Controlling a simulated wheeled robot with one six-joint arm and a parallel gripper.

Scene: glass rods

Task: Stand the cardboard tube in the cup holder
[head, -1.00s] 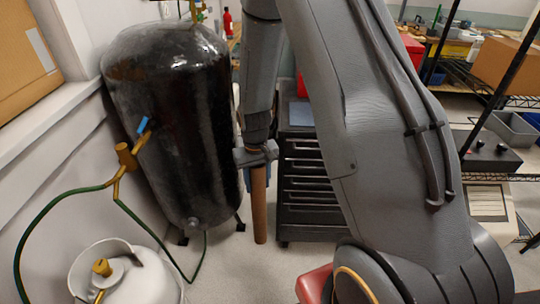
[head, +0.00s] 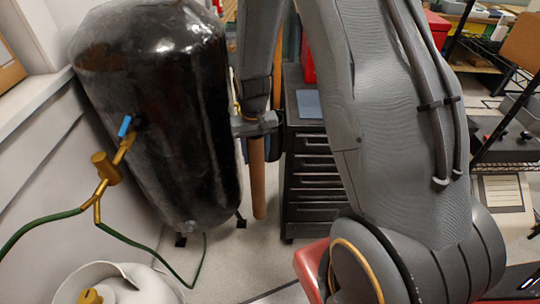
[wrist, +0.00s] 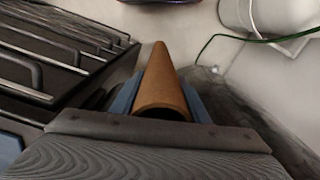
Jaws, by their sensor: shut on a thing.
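The brown cardboard tube (head: 258,180) hangs close to upright below my gripper (head: 256,125), well in front of the drawer cabinet and right of the black tank in the head view. My gripper is shut on the tube near its upper end. In the wrist view the tube (wrist: 164,85) sits between the two blue fingers (wrist: 160,100), its open dark end towards the camera and its far end pointing at the floor. I see no cup holder in any view.
A large black tank (head: 150,110) stands left of the tube. A dark drawer cabinet (head: 312,175) stands right of it. A white gas cylinder (head: 120,285) with a green hose (head: 150,262) is at the lower left. Pale floor (head: 235,255) is clear below the tube.

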